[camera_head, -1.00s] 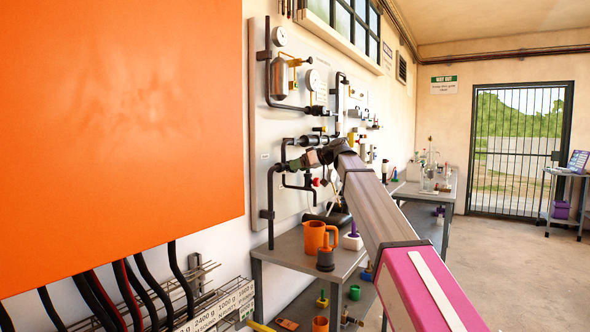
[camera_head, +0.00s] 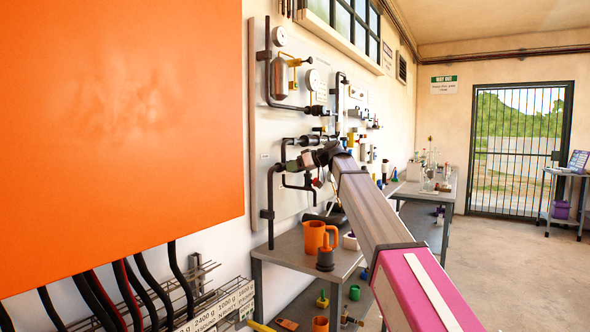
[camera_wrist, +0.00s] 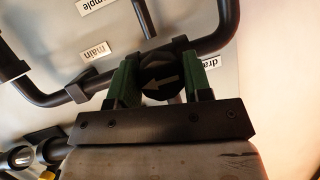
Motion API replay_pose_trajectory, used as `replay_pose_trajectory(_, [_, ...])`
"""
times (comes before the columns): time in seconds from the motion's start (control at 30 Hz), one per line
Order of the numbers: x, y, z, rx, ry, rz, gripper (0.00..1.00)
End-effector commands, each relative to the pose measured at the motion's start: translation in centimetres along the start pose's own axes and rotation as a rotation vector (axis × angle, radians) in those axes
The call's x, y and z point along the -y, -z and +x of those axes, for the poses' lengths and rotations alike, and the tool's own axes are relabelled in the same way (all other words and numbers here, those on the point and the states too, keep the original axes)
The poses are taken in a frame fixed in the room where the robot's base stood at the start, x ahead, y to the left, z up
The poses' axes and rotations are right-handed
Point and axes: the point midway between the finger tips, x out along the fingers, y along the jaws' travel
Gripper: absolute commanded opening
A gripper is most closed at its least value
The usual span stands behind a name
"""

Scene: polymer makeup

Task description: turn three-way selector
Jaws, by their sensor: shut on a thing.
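The three-way selector is a round black knob (camera_wrist: 161,68) with a pale arrow, seen in the wrist view where dark pipes meet. The arrow points to the left of the picture, toward the side with the "main" label (camera_wrist: 93,50). A "sample" label (camera_wrist: 96,4) is at the top left, and a partly covered label reading "drai…" (camera_wrist: 211,61) is at the right. My gripper (camera_wrist: 159,82) is shut on the knob, with one green finger on each side. In the head view my gripper (camera_head: 300,162) is at the wall panel's pipes, and the knob is hidden there.
A large orange box (camera_head: 120,120) fills the left of the head view. Below the panel a grey bench (camera_head: 284,242) carries an orange mug (camera_head: 316,237) and small containers. Pipes and gauges surround my gripper. The floor at the right (camera_head: 500,265) is clear.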

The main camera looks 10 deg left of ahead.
Motion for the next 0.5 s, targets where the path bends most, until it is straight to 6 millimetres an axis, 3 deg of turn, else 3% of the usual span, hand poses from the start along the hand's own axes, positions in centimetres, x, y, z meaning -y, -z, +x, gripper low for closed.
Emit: replay_pose_trajectory(0.5, [-0.11,-0.03,-0.05,-0.030,0.132,0.302,0.22])
